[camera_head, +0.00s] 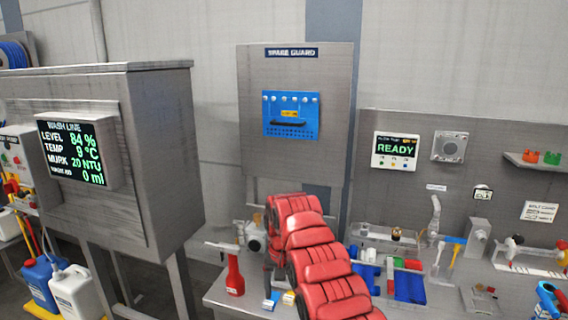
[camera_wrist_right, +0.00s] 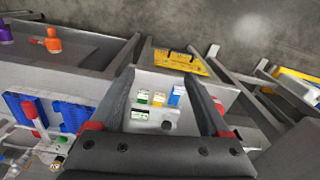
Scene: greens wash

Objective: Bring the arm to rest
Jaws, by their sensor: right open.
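My right arm (camera_head: 318,255), in red padded segments, rises from the bottom middle of the head view over the bench. Its wrist end points away and down, and the arm hides most of the gripper there. In the right wrist view my right gripper (camera_wrist_right: 160,66) has its two dark fingers spread apart, with nothing between them. Beyond and below the fingers lies the pale bench top with small green, yellow and blue-labelled items (camera_wrist_right: 158,99). I cannot tell how high the gripper is above them. My left gripper is in neither view.
A red bottle (camera_head: 235,274) stands left of my arm. Blue trays (camera_head: 409,286) and small fittings lie to its right. The grey wash-line cabinet (camera_head: 160,150) stands at left, the spare guard panel (camera_head: 335,170) behind. A yellow plate (camera_wrist_right: 178,61) lies beyond the fingers.

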